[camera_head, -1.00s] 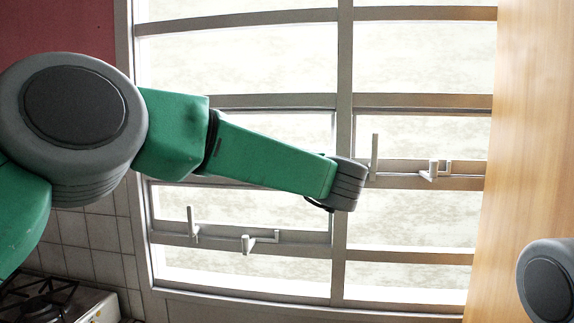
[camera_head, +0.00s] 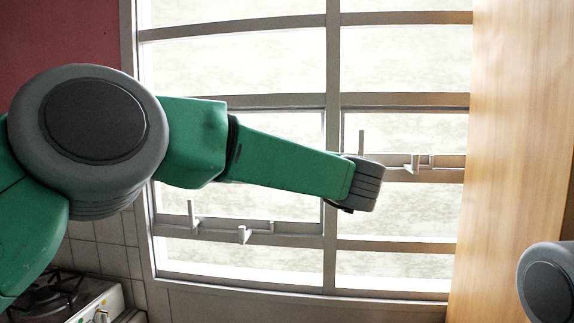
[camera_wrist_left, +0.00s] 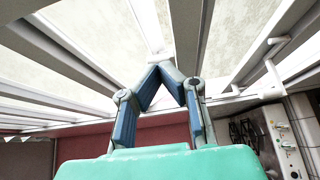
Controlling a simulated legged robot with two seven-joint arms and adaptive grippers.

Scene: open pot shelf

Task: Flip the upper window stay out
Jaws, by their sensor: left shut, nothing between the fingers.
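The upper window stay (camera_head: 361,142) is white, on the right-hand window column in the head view. Its upright arm stands just above my left wrist, which covers its lower end. Its peg (camera_head: 415,163) sits to the right on the same rail. A lower stay (camera_head: 191,213) is on the left column, with its peg (camera_head: 243,234) to the right. My left gripper (camera_wrist_left: 160,67) is shut and empty in the left wrist view, fingertips together near the window bars. In the head view its fingers are hidden behind the wrist. Whether they touch the stay cannot be told. My right gripper is out of view.
A wooden panel (camera_head: 515,120) stands close to the right of the window. A stove (camera_head: 80,300) is at the lower left, also seen in the wrist view (camera_wrist_left: 280,140). The window's grey bars (camera_head: 333,225) lie behind my left arm.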

